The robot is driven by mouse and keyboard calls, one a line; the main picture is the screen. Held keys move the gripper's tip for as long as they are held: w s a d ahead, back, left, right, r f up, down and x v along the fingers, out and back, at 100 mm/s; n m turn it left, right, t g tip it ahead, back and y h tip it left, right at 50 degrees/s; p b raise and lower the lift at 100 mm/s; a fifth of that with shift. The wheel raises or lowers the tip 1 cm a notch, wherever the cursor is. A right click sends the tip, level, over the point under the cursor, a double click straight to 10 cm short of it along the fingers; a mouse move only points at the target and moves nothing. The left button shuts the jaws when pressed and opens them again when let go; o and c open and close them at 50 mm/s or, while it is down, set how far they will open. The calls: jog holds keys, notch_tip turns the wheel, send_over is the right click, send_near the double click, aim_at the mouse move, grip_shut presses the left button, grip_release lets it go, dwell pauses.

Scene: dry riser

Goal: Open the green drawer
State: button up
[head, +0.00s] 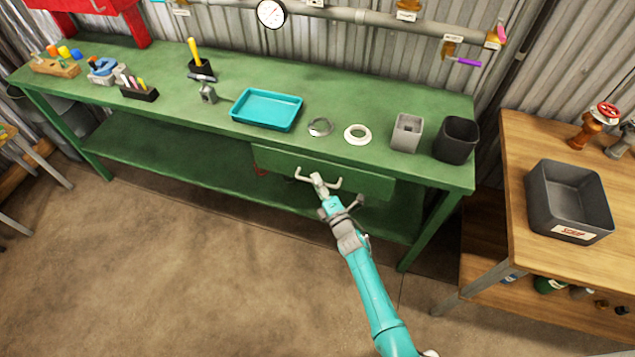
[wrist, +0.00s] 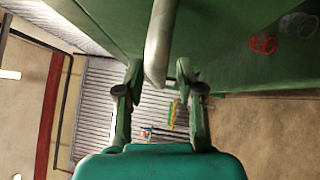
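The green drawer (head: 375,187) is set under the top of the green workbench, and its front looks flush with the bench edge. Its pale grey bar handle (head: 301,176) spans the middle of the front. My gripper (head: 318,182) is at the handle's middle, reaching in from the front. In the wrist view the handle (wrist: 160,45) runs between the two fingers of my gripper (wrist: 158,75). The fingers stand apart, one on each side of the bar, with small gaps visible. Whether either finger touches the bar is unclear. My gripper partly hides the handle's middle.
A teal tray (head: 267,124), a white ring (head: 357,134), a grey square holder (head: 407,132) and a black bin (head: 456,140) stand on the workbench (head: 180,105). A wooden table (head: 525,150) with a dark grey bin (head: 590,210) is at right. The floor in front is clear.

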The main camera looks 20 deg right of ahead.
jog(key=shift+w, duration=0.15)
grip_shut()
jog(key=shift+a, duration=0.1)
